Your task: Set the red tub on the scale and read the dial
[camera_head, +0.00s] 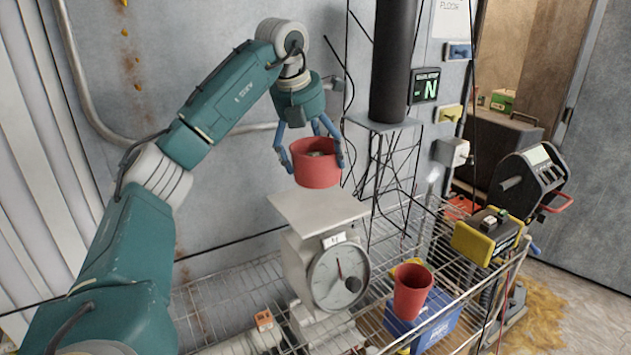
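The red tub (317,172) is held upright in the air, just above the far part of the scale's flat pan (318,208). My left gripper (311,145) comes down from above with its blue fingers on both sides of the tub's rim. Something greyish shows inside the tub, too small to make out. The scale (300,262) stands on a wire rack, with its round dial (339,277) facing the camera. The dial's dark needle points roughly upward; its figures are too small to read. My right gripper is out of view.
A black column (393,65) on a wire stand rises behind. A yellow-and-black device (488,237) sits at the rack's right. The rack left of the scale is mostly bare.

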